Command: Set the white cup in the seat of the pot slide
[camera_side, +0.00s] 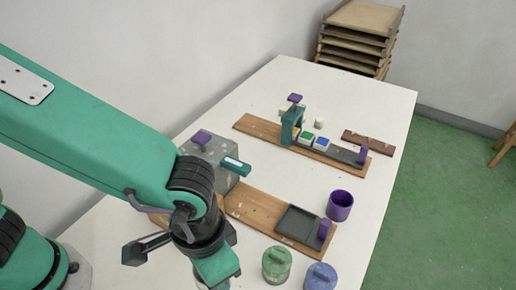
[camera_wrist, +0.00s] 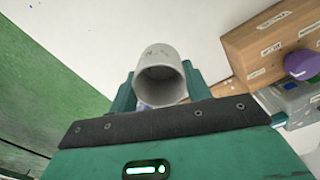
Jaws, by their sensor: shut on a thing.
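A white cup (camera_wrist: 162,80) is between the fingers of my gripper (camera_wrist: 158,92) in the wrist view, its round open mouth facing the camera. My gripper is shut on it. In the side view my gripper (camera_side: 214,278) hangs at the bottom edge, left of the green jar, and the cup is mostly hidden or cut off there. An empty seat is not clear.
A near board (camera_side: 255,212) carries a grey tray (camera_side: 297,225) with a purple handle. A grey box (camera_side: 212,156) with a teal lever stands behind my wrist. A purple cup (camera_side: 340,205), green jar (camera_side: 277,265) and blue jar (camera_side: 320,277) stand near the table's right edge.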

